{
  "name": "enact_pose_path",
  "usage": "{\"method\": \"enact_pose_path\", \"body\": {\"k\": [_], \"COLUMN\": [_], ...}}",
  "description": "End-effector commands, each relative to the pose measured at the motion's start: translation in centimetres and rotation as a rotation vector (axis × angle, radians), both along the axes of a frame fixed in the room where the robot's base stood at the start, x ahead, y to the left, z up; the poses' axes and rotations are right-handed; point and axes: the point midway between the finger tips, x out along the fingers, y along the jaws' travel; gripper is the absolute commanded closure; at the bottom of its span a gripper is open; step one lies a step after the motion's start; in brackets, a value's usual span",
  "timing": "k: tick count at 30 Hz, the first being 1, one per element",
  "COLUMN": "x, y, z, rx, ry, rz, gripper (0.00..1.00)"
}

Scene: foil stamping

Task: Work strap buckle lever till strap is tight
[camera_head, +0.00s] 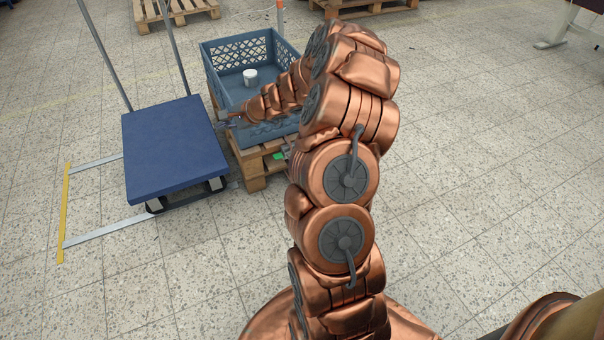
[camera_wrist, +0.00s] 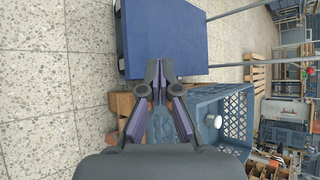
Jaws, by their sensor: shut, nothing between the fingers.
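My gripper (camera_head: 231,119) is at the left end of my arm in the head view, between the blue platform trolley and the crate's near corner. In the wrist view my gripper (camera_wrist: 158,82) is shut and empty, its tips close to the trolley's edge. A blue-grey crate (camera_head: 222,91) with lattice walls stands on a wooden pallet (camera_head: 252,181). A small green piece (camera_head: 279,156) shows at the pallet's near side, beside a greyish part. I cannot tell whether these belong to a strap buckle. No strap or lever is clearly visible; my arm hides part of the crate and pallet.
The blue platform trolley (camera_head: 172,150) stands left of the pallet, with upright handle bars. A white cylindrical container (camera_head: 250,77) is inside the crate. Metal floor strips and a yellow bar (camera_head: 64,213) lie left of the trolley. Speckled tile floor is free at right.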

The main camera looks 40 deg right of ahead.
Motion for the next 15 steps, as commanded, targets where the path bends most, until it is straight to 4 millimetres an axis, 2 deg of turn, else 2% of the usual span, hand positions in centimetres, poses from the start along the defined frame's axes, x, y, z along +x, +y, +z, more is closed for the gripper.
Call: {"method": "enact_pose_path", "body": {"k": [1,3,9,12,15], "x": [0.1,0.0,-1.8,-3.3,-5.0], "y": [-2.5,-5.7,-14.4,-18.3,-21.2], "z": [-2.2,-4.5,-11.4,-14.5,-17.4], "rx": [0.016,0.034,0.084,0.098,0.116], "ry": [0.012,0.031,0.091,0.122,0.150], "rz": [-0.067,-0.159,-0.407,-0.519,-0.611], "gripper": [1.00,1.00,1.00,1.00,1.00]}}
